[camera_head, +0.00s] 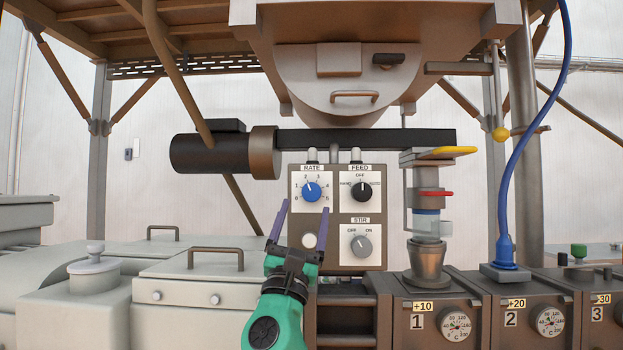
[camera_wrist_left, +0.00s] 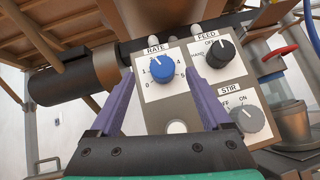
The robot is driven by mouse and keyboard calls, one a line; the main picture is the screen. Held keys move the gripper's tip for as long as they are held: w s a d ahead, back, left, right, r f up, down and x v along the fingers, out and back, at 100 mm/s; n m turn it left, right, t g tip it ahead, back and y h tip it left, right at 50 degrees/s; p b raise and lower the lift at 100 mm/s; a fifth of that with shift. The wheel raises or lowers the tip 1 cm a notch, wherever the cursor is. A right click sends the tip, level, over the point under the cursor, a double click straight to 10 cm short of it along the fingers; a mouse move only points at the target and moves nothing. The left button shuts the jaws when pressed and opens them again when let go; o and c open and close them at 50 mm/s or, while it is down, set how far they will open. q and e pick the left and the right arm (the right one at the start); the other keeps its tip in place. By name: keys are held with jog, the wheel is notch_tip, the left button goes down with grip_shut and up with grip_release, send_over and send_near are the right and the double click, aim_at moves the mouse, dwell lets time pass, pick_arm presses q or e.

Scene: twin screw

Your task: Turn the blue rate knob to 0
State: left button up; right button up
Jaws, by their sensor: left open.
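The blue rate knob (camera_head: 311,191) sits on a white plate marked RATE, with a scale from 0 to 5, at the upper left of the control panel (camera_head: 337,261). Its white pointer line leans up and slightly left, near the 2. The knob also shows in the left wrist view (camera_wrist_left: 161,68), beyond the fingertips. My left gripper (camera_head: 302,208) is below and in front of the knob, its two purple fingers apart and pointing up at the panel. Nothing is between the fingers, and they appear clear of the knob. My right gripper is not in view.
A black feed knob (camera_head: 360,191) is right of the blue knob, and a grey stir knob (camera_head: 361,246) is below it. A black motor cylinder (camera_head: 205,153) is at upper left. A glass column with a red lever (camera_head: 432,194) stands right of the panel.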

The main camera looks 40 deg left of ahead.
aim_at(311, 195)
pick_arm(q)
jog(key=x, duration=0.2)
jog(key=p+x, duration=0.1)
jog(key=x, duration=0.1)
jog(key=p+x, duration=0.1)
jog(key=x, duration=0.1)
jog(key=shift+w+a+f, duration=0.15)
jog(key=shift+w+a, duration=0.15)
jog(key=shift+w, duration=0.35)
grip_shut()
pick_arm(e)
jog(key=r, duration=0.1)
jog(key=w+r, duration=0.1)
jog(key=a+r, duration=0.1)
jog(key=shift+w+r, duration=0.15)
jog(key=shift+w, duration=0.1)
pick_arm(q)
jog(key=shift+n+y, duration=0.4)
jog(key=shift+n, duration=0.2)
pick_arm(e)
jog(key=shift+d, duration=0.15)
